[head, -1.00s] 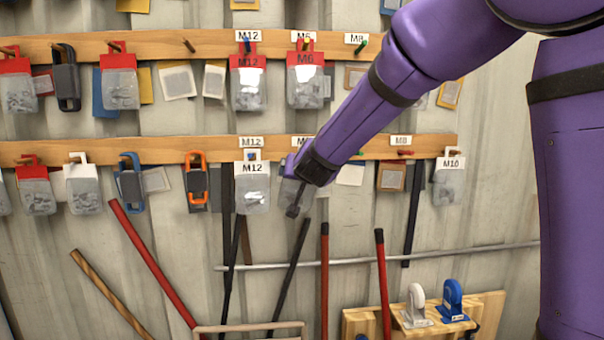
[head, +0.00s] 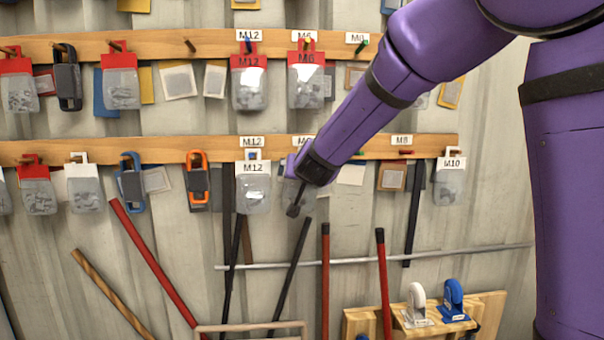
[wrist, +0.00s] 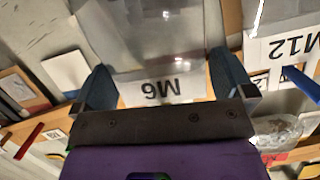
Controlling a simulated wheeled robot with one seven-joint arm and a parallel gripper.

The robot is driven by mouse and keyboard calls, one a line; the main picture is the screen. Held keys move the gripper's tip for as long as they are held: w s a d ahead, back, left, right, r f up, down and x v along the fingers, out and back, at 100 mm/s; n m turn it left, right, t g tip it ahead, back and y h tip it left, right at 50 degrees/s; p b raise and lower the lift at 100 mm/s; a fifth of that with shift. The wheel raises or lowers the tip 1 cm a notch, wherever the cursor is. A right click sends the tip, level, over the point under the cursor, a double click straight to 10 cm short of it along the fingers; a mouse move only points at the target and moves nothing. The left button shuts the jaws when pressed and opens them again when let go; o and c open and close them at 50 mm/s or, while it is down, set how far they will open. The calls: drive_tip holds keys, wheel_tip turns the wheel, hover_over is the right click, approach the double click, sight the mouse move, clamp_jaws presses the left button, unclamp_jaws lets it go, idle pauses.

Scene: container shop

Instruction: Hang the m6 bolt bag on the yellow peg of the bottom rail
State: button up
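The m6 bolt bag, a clear pouch (wrist: 150,38) with a white M6 header, fills the middle of the wrist view, upside down there. My gripper (wrist: 163,80) has one finger at each side edge of the bag, with no clear gap, so it appears to grip it. In the head view my gripper (head: 299,192) is in front of the bottom rail (head: 345,148), right of the white M12 bag (head: 252,190). The bag is mostly behind it there. The yellow bottom peg and the bag's hanging loop are hidden, so I cannot tell whether the loop is around the peg.
The M12 bag hangs close beside, with its blue peg (wrist: 303,86) near my finger in the wrist view. A red M6 bag (head: 306,82) hangs on the upper rail (head: 150,45) above. A brown packet (head: 392,176) and white M10 bag (head: 449,185) are to the right.

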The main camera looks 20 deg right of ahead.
drive_tip(key=s+r+n+y, duration=0.2)
drive_tip(key=s+r+y, duration=0.25)
drive_tip(key=s, duration=1.05)
drive_tip(key=s+d+f+g+h, duration=0.1)
drive_tip(key=s+d+f+g, duration=0.1)
drive_tip(key=s, duration=0.6)
drive_tip(key=s+d+f+n+g, duration=0.1)
drive_tip(key=s+d+f+g, duration=0.2)
drive_tip(key=s, duration=0.6)
drive_tip(key=s+d+f+n+g+h, duration=0.1)
drive_tip(key=s+d+f+g, duration=0.1)
drive_tip(key=s, duration=0.6)
drive_tip(key=shift+s+d+f+g+h, duration=0.25)
drive_tip(key=shift+d+g+h, duration=0.1)
drive_tip(key=shift+g, duration=0.55)
drive_tip(key=shift+w, duration=0.1)
